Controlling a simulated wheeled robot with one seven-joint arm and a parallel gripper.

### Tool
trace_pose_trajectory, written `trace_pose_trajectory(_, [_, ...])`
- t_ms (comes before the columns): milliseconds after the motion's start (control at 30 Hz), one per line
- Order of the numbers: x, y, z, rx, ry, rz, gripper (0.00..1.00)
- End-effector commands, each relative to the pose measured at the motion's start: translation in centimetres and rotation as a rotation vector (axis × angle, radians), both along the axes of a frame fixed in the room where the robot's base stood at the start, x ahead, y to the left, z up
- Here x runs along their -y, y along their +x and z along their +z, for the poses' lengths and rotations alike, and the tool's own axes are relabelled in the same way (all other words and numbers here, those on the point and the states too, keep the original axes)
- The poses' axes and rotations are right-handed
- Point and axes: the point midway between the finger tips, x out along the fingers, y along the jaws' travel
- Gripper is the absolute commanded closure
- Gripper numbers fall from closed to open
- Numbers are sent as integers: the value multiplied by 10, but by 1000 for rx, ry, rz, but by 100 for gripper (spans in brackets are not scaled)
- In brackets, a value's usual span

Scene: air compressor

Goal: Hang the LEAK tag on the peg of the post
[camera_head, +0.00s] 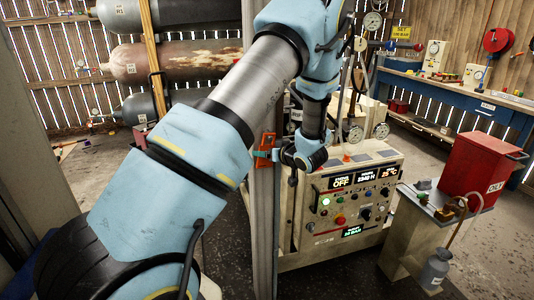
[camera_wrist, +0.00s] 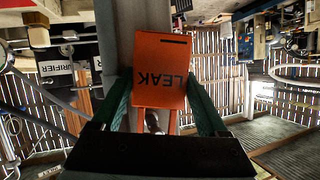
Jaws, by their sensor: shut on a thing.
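The LEAK tag (camera_wrist: 160,62) is an orange plate with black lettering, upside down in the wrist view. My gripper (camera_wrist: 160,92) is shut on it, with one green finger at each side edge. In the head view the orange tag (camera_head: 263,152) shows small beside my gripper (camera_head: 272,153). The grey upright post (camera_head: 262,215) stands right there; in the wrist view the post (camera_wrist: 148,30) runs behind the tag. I cannot tell whether the tag touches the post. The peg cannot be made out; the tag or gripper may hide it.
The compressor control panel (camera_head: 350,203) stands just right of the post. A red box (camera_head: 482,163) sits on a small stand at the right. A blue workbench (camera_head: 460,93) is at the back right, and gas cylinders (camera_head: 175,60) lie racked at the back left. My arm covers much of the middle.

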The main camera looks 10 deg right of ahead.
Motion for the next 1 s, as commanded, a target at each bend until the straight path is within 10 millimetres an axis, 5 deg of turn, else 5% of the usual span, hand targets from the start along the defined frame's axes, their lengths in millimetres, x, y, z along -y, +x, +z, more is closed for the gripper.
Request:
trace_pose_trajectory(433, [0,0,0,0,-1,0,78])
trace_pose_trajectory(467, [0,0,0,0,-1,0,20])
trace_pose_trajectory(633, [0,0,0,0,-1,0,1])
trace_pose_trajectory(1000, [5,-6,2,2,-3,-3,0])
